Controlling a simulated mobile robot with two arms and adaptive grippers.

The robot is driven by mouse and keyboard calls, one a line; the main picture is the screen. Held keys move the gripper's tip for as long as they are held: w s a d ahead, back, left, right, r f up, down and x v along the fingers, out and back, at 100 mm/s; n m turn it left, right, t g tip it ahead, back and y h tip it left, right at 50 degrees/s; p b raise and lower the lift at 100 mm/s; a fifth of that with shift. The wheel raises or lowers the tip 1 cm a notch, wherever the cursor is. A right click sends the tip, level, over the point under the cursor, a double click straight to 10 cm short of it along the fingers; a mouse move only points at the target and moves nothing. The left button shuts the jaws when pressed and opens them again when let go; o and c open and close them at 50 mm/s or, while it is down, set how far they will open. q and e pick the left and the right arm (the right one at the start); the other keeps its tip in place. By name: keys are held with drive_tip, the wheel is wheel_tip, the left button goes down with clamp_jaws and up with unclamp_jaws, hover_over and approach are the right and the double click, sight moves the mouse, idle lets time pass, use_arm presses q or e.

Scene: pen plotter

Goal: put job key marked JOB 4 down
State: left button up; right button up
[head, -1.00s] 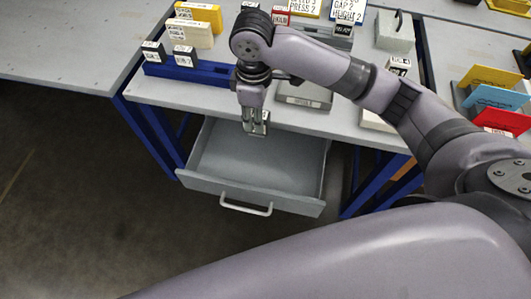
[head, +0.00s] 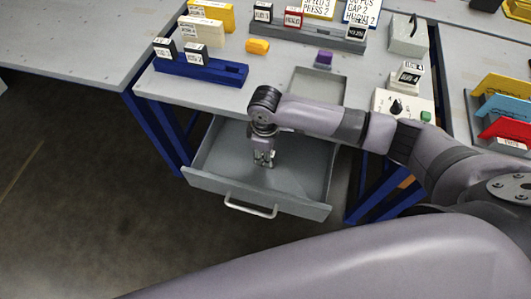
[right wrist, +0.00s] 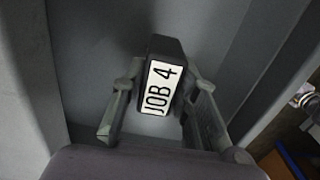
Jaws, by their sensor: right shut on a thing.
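The job key marked JOB 4 (right wrist: 160,88) is a dark block with a white label, and it sits between the fingers of my right gripper (right wrist: 158,105) in the right wrist view. The key is hard to make out in the head view. The right wrist view shows grey drawer surfaces around the key; I cannot tell whether it touches the bottom. My left gripper is not in view.
Above the drawer, the table holds a blue rack (head: 205,68) with two dark keys, a grey rack (head: 308,33) with several keys, a shallow grey tray (head: 318,86) and a control box (head: 403,106) with a knob and green button. The drawer's front half is clear.

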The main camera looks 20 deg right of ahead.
drive_tip(key=shift+f, duration=0.25)
drive_tip(key=o, duration=1.1)
wheel_tip(320, 180, up, 12)
drive_tip(key=shift+r+p, duration=0.1)
drive_tip(key=shift+p, duration=0.2)
